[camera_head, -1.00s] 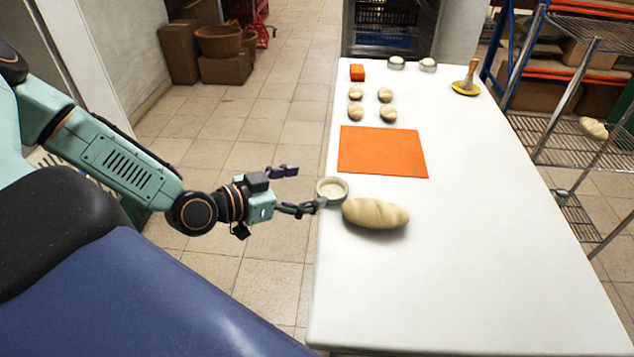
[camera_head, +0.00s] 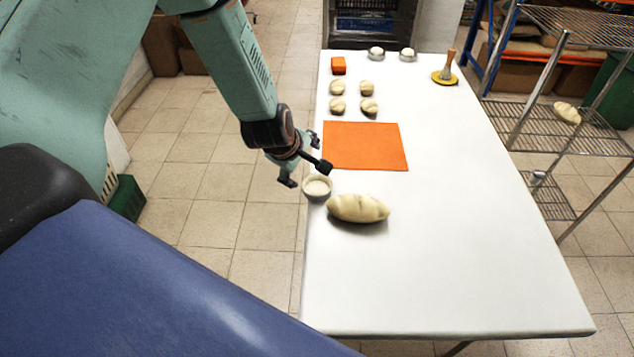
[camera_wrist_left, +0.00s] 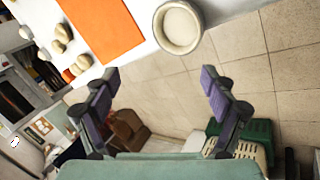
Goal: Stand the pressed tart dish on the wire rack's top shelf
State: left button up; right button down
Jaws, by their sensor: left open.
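The pressed tart dish (camera_head: 317,188) is a small round pale dish with a flat, cream-coloured filling. It stands upright at the table's left edge, and it also shows in the left wrist view (camera_wrist_left: 178,26). My left gripper (camera_head: 306,173) is open and empty, pointing down close to the dish in the head view. In the left wrist view the gripper (camera_wrist_left: 160,82) has its fingers spread, with the dish beyond the tips and clear of them. The wire rack's top shelf (camera_head: 585,28) is at the upper right, partly cut off. My right gripper is not in view.
A long loaf (camera_head: 358,208) lies just right of the dish. An orange mat (camera_head: 364,146), several dough pieces (camera_head: 368,106), two filled dishes (camera_head: 376,53) and a yellow-based tool (camera_head: 445,74) occupy the far table. The right side of the white table (camera_head: 470,240) is clear.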

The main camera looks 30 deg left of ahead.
aim_at(317, 188)
pick_arm(q)
jog(key=n, duration=0.6)
jog(key=d+n+g, duration=0.1)
jog(key=n, duration=0.6)
jog(key=s+d+n+g, duration=0.1)
jog(key=n, duration=0.5)
jog(key=shift+f+n, duration=0.25)
jog(key=shift+n, duration=0.05)
jog(key=b+x, duration=0.3)
jog(key=x, duration=0.4)
jog(key=shift+d+f, duration=0.15)
jog(key=shift+f, duration=0.15)
jog(key=shift+w+f, duration=0.1)
jog(key=shift+f, duration=0.15)
jog(key=c, duration=1)
jog(key=shift+r, duration=0.1)
